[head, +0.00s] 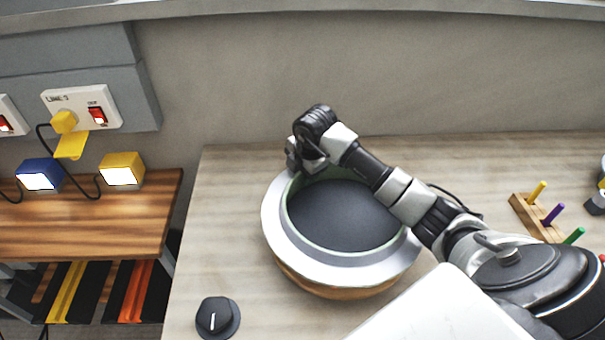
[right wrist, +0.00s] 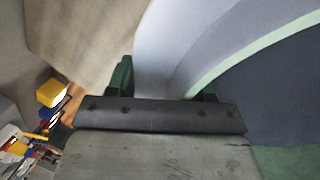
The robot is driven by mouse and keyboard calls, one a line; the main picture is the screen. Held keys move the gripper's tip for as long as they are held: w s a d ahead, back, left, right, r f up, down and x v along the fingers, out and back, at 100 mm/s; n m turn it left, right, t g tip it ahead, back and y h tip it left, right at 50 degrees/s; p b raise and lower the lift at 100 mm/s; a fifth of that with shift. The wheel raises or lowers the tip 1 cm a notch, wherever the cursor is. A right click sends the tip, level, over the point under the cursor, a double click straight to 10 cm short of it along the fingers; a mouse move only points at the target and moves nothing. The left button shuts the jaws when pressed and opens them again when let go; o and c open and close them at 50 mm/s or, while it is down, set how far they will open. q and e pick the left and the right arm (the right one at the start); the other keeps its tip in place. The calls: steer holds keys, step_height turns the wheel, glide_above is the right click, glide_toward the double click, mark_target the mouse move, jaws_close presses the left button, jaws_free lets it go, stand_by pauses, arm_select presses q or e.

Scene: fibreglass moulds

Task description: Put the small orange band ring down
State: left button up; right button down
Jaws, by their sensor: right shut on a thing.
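A pale grey ring (head: 282,232) with a thin mint-green inner edge sits on or just above a round brown-orange base (head: 335,287) on the pale wooden table. I cannot tell whether they touch. The ring surrounds a dark round surface (head: 345,213). I see no clear orange band on it. My right gripper (head: 303,165) is at the ring's far left rim. In the right wrist view its green fingers (right wrist: 165,85) stand on either side of the grey rim (right wrist: 185,45), shut on it. The fingertips are partly hidden. My left gripper is not in view.
A black knob (head: 217,317) sits at the front left of the table. A wooden peg rack (head: 536,218) with coloured pegs stands at the right. Left is a darker bench (head: 90,215) with blue and yellow lamps. A wall (head: 400,75) closes the back.

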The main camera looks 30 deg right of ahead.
steer(key=shift+r, duration=0.1)
steer(key=shift+c, duration=2.2)
jaws_free()
steer(key=shift+f, duration=0.2)
steer(key=shift+r, duration=0.4)
steer(key=v, duration=1.1)
steer(key=shift+r+b, duration=0.3)
steer(key=shift+s, duration=0.15)
